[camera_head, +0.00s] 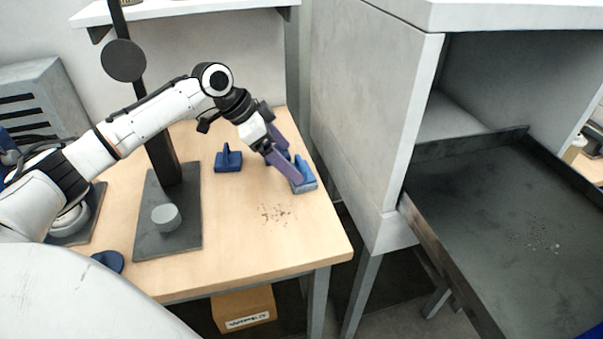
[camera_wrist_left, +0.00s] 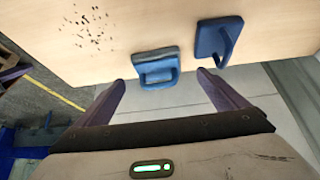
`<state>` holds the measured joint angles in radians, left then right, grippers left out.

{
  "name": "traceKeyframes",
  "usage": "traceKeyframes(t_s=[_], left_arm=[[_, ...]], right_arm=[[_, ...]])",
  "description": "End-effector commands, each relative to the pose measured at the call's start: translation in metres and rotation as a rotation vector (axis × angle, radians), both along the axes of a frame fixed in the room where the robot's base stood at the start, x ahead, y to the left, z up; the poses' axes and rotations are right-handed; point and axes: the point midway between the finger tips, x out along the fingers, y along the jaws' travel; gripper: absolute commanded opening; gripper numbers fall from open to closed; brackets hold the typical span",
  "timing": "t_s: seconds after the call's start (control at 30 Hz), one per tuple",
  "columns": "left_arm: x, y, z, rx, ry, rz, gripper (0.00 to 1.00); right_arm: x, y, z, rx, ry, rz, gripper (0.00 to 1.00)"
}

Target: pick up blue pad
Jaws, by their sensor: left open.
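A blue pad with a handle and a greyish base (camera_head: 306,186) lies near the right edge of the wooden table. In the left wrist view this pad (camera_wrist_left: 156,68) lies ahead of and between my finger tips. A second blue pad with an upright handle (camera_head: 228,165) lies to its left on the table; it also shows in the left wrist view (camera_wrist_left: 212,42), beyond the right finger. My left gripper (camera_head: 291,168) is open, with its purple fingers reaching down at the first pad and partly covering it. Contact cannot be told. My right gripper is not in view.
Dark specks (camera_head: 273,214) lie on the table (camera_head: 235,255) in front of the pads. A stand with a dark base plate (camera_head: 150,240) is to the left, beside a dark blue round object (camera_head: 108,262). A grey cabinet (camera_head: 365,110) with a dark tray (camera_head: 500,225) stands close on the right.

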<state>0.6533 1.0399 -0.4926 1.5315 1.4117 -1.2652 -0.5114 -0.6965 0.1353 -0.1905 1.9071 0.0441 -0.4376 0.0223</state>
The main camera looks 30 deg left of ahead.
Motion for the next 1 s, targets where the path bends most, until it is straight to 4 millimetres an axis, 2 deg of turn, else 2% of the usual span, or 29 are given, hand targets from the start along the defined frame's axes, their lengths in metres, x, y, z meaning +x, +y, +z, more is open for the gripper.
traceKeyframes(t_s=[0.2,0.33,0.6,0.67,0.9,1.0], left_arm=[[0.017,-0.020,-0.019,-0.003,0.001,-0.001,0.93],[0.022,-0.024,-0.032,-0.001,0.001,0.001,0.93],[0.024,-0.025,-0.036,-0.001,-0.001,0.000,0.93],[0.024,-0.025,-0.036,-0.001,-0.001,0.000,0.86],[0.024,-0.025,-0.036,-0.001,-0.001,0.000,0.47],[0.024,-0.025,-0.035,-0.001,-0.002,0.000,0.47]], right_arm=[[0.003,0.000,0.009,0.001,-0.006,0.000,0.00],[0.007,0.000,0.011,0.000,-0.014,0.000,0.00],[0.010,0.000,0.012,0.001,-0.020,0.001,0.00],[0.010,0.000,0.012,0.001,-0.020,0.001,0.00],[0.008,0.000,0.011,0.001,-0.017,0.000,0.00],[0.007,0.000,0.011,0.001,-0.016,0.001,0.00]])
